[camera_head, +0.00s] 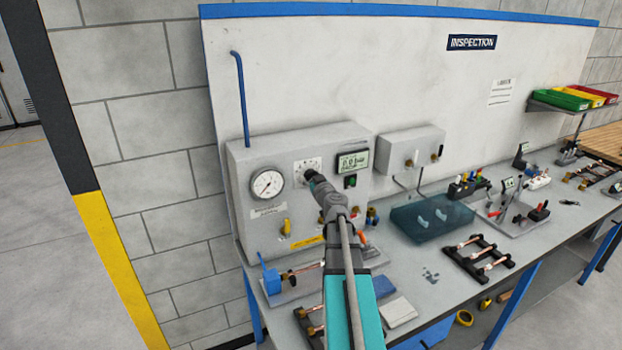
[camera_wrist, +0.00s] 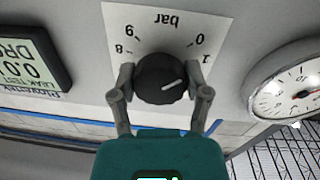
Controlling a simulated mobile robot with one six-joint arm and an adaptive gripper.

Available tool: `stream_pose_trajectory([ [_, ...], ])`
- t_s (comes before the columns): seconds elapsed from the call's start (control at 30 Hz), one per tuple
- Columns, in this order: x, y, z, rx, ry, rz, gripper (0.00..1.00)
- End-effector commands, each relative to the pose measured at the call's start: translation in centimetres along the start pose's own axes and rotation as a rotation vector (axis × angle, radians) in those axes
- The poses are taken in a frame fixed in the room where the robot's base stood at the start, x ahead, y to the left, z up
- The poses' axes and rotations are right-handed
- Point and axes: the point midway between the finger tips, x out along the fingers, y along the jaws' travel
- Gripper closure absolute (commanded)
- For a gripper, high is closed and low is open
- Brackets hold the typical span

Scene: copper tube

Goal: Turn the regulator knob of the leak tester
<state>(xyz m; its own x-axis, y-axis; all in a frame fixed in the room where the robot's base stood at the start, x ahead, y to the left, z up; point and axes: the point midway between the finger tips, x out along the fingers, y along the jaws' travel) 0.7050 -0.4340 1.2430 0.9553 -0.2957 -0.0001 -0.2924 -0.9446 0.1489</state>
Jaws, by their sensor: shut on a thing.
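The leak tester (camera_head: 240,165) is a grey box on the bench at the left in the head view. Its regulator knob (camera_wrist: 162,79) is black with a white pointer line and sits on a white scale plate (camera_wrist: 185,22) marked bar. My gripper (camera_wrist: 161,88) is shut on the knob, one finger on each side. In the wrist view the pointer line slants toward the right finger, near the low numbers of the upside-down scale.
A round gauge (camera_head: 267,184) is left of the knob and a digital display (camera_head: 352,161) is right of it in the head view. Brass fittings (camera_head: 286,227) stick out below. A blue fixture (camera_head: 270,276) and tube racks (camera_head: 478,258) stand on the bench.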

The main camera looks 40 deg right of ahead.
Motion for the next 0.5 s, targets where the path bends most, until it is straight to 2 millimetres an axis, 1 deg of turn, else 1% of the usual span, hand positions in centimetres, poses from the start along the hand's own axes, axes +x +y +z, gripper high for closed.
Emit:
stream_pose_trajectory([
  [0.47, 0.04, 0.01, 0.00, -0.024, 0.001, 0.000, 0.86],
  [0.5, 0.04, 0.01, 0.00, -0.024, 0.001, 0.000, 0.37],
])
